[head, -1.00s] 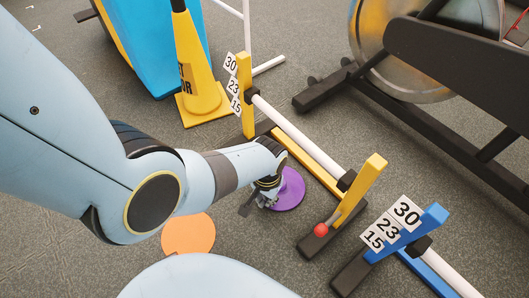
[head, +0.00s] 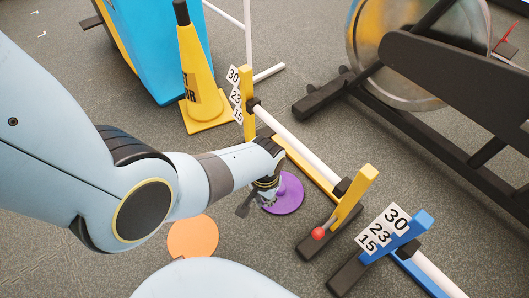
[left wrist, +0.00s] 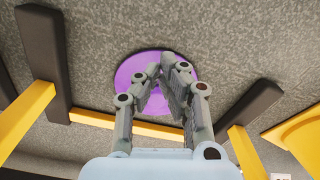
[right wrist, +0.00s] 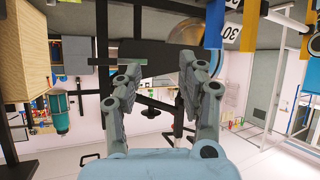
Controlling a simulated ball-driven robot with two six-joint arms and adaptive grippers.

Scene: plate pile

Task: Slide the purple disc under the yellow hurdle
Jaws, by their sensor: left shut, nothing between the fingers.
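The purple disc (head: 288,194) lies flat on the grey floor, just on the near side of the yellow hurdle (head: 350,197). The hurdle has yellow posts, a white bar and dark feet. My left gripper (head: 262,198) is low at the left part of the disc and covers some of it. In the left wrist view my left gripper (left wrist: 161,68) is shut and empty, its tips over the purple disc (left wrist: 130,77). The yellow hurdle (left wrist: 95,118) shows beside it there. Contact cannot be told. My right gripper (right wrist: 160,85) is open and empty, in the right wrist view only.
An orange disc (head: 193,238) lies to the left. A blue hurdle (head: 405,240) stands right of the yellow one. A yellow cone (head: 198,85) stands behind, and a dark machine with a metal wheel (head: 385,60) is at the back right.

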